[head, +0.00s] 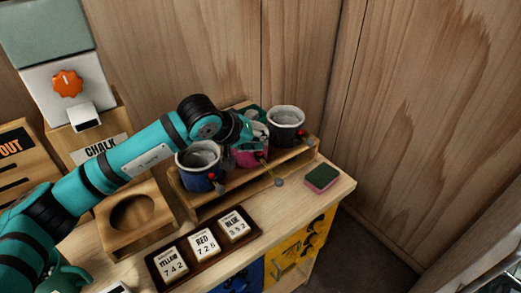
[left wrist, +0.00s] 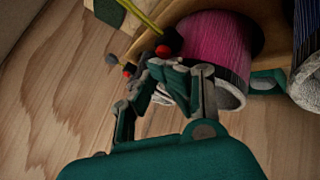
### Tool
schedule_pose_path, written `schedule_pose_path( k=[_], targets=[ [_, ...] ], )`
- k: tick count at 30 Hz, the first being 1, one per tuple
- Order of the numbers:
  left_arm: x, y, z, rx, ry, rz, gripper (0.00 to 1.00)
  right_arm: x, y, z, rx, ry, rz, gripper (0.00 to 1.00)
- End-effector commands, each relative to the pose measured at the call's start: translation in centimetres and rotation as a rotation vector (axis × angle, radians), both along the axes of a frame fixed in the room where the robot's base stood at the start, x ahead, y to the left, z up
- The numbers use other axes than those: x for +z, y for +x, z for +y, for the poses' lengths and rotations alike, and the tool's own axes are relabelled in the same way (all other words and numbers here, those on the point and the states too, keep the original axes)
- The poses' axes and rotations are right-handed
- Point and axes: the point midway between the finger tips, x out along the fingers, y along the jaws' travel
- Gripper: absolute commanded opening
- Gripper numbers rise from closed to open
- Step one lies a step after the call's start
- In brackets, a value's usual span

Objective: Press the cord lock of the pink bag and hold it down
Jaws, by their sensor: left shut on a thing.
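The pink bag (head: 250,157) stands on the wooden rack between a blue bag and a dark bag. Its pink side (left wrist: 212,45) and pale rim show in the left wrist view. My left gripper (head: 243,132) is over the bag and covers part of it. In the left wrist view my left gripper (left wrist: 158,74) is closed, with its fingertips at a small cord lock (left wrist: 163,50) with a red button beside the bag. The fingers hide part of the grip. My right gripper is not in view.
The blue bag (head: 198,178) and dark bag (head: 286,137) flank the pink one on the rack (head: 231,203). A sponge (head: 322,177) lies to the right. A tray with number blocks (head: 203,245) is in front. A wooden wall stands behind.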

Motion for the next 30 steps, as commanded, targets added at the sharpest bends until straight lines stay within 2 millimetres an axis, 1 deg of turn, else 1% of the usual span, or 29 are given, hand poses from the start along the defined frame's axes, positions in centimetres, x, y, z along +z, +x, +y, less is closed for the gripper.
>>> schedule_pose_path(
  k=[6, 16, 19, 30],
  targets=[
    [1.3, 0.2, 0.0, 0.0, -0.002, -0.002, 0.0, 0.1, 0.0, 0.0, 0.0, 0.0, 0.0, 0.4],
    [1.7, 0.2, -0.1, -0.001, -0.005, -0.006, 0.0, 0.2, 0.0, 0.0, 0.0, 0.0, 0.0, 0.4],
    [2.1, 0.2, -0.1, -0.001, -0.006, -0.008, 0.0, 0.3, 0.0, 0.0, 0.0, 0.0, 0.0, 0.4],
    [5.7, 0.2, -0.1, -0.001, -0.006, -0.009, 0.0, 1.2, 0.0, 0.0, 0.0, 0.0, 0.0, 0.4]
  ],
)
